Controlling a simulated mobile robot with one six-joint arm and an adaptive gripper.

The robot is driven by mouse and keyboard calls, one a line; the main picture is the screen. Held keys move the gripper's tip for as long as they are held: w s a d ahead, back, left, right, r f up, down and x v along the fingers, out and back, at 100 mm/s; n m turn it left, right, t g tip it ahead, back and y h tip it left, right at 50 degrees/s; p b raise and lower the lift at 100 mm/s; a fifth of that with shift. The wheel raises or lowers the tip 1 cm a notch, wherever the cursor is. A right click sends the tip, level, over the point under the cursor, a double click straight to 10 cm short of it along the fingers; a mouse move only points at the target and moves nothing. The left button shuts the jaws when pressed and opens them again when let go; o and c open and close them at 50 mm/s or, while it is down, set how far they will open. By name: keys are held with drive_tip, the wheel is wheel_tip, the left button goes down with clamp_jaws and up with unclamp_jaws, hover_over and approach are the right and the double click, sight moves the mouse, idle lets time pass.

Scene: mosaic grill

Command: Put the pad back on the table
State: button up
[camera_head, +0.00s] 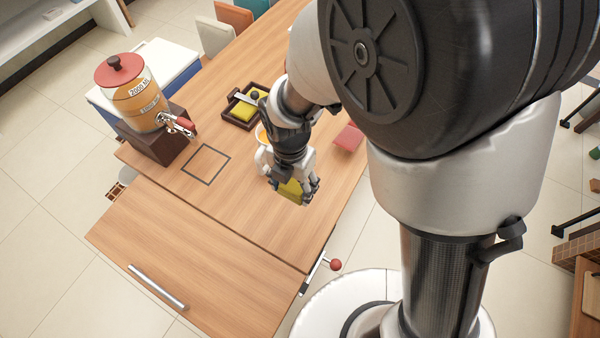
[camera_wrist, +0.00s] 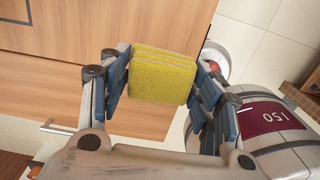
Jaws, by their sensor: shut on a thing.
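The yellow pad (camera_wrist: 163,75) has a woven-looking surface and layered edges. It sits between the blue finger pads of my gripper (camera_head: 293,193), which is shut on it. The pad also shows in the head view (camera_head: 290,188), partly covered by the fingers. My gripper is over the right part of the wooden table (camera_head: 235,205). In the wrist view the pad hangs in front of the wooden surface and partly over its edge. I cannot tell how high it is above the table.
An orange dispenser (camera_head: 140,98) with a red lid stands on a dark block at the left. A dark tray (camera_head: 232,120) holds yellow items. A square outline (camera_head: 205,163) marks bare tabletop. A red piece (camera_head: 349,138) lies by the right edge. The front panel (camera_head: 205,265) is clear apart from its handle.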

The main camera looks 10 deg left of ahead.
sight(295, 220)
wheel_tip(295, 220, down, 19)
drive_tip(key=b, duration=0.6)
drive_tip(key=shift+b, duration=0.3)
drive_tip(key=shift+f, duration=0.15)
drive_tip(key=o, duration=1.1)
wheel_tip(295, 220, up, 12)
drive_tip(key=p, duration=0.5)
drive_tip(key=shift+a+r, duration=0.1)
drive_tip(key=shift+r, duration=0.1)
